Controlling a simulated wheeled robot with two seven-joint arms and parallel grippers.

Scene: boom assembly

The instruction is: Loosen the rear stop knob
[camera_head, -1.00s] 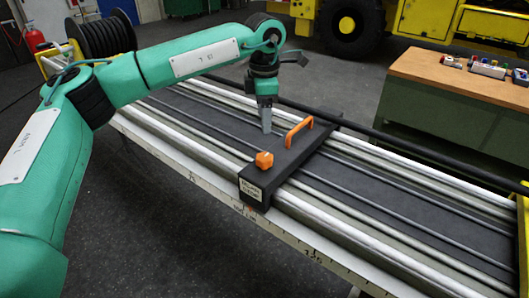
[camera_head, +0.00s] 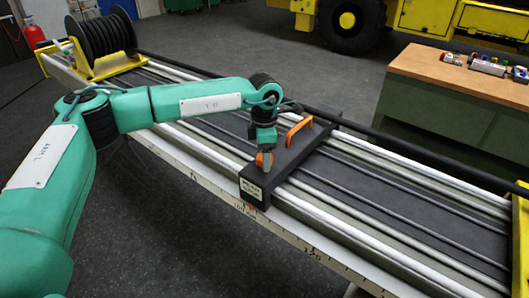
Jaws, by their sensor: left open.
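The black stop bar (camera_head: 285,158) lies across the rails of the long bench, with a white label on its near end. An orange knob (camera_head: 259,159) sits on top near that end, mostly hidden by my left gripper. An orange handle (camera_head: 300,129) stands farther back on the bar. My left gripper (camera_head: 266,164) points down at the knob with its fingers open. A finger covers the knob's right part, and I cannot tell whether it touches the knob. My right gripper is out of view.
The bench has pale metal rails and a scale along its front edge (camera_head: 285,233). A black cable reel (camera_head: 103,37) stands at its far left end. A wooden-topped cabinet (camera_head: 460,80) with small items stands at the right. A yellow vehicle (camera_head: 430,18) is behind.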

